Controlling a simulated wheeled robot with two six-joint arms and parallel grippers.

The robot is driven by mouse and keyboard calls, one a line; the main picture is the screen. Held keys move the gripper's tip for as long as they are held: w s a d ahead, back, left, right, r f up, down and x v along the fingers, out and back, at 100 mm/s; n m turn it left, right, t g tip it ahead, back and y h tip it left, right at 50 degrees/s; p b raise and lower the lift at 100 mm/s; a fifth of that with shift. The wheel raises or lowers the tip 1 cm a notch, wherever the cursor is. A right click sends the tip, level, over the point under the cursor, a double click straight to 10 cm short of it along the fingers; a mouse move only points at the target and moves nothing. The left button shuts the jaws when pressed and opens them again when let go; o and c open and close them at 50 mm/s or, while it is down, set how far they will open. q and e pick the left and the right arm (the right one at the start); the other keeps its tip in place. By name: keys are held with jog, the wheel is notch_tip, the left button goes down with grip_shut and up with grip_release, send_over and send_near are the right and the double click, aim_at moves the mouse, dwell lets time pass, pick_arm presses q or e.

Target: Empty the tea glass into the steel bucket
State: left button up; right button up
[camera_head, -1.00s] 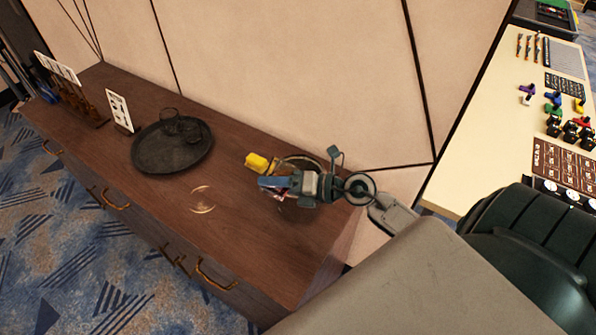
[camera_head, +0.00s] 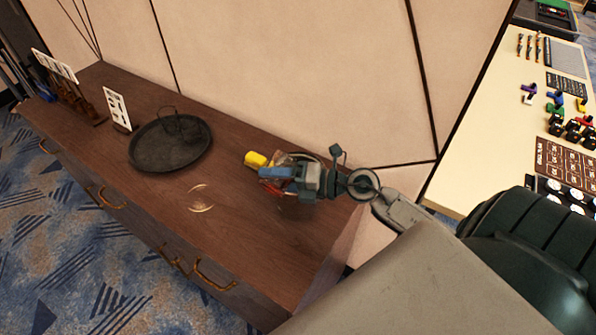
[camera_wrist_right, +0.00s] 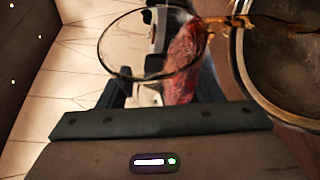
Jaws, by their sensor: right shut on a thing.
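My right gripper (camera_head: 268,175) is shut on the tea glass, above the right end of the wooden sideboard. In the right wrist view the clear glass (camera_wrist_right: 112,62) shows its round rim, with reddish-brown tea (camera_wrist_right: 182,72) along its right side. The glass looks tilted. The steel bucket (camera_wrist_right: 278,75) is close beside the glass on the right, its round rim partly cut off by the frame. In the head view my gripper hides most of the bucket. An amber streak lies between glass and bucket rim; I cannot tell if it is pouring tea. My left gripper is not in view.
A dark round tray (camera_head: 165,158) with a dark wire-like item stands left on the sideboard (camera_head: 235,225). A faint ring (camera_head: 201,198) lies in front. White cards stand at the far left; the wall is close behind.

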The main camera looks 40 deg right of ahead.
jog(key=shift+w+d+r+m+y+b, duration=0.2)
jog(key=shift+d+r+m+b, duration=0.15)
jog(key=shift+b, duration=0.3)
jog(key=shift+w+d+r+m+y+b, duration=0.1)
jog(key=shift+d+r+m+y+b, duration=0.1)
jog(key=shift+d+m+b, duration=0.35)
dwell(0.3)
jog(key=shift+a+r, duration=0.2)
dwell(0.3)
jog(key=shift+d+r+m+t, duration=0.1)
jog(key=shift+r+m+t, duration=0.25)
jog(key=shift+m, duration=0.35)
jog(key=shift+f, duration=0.2)
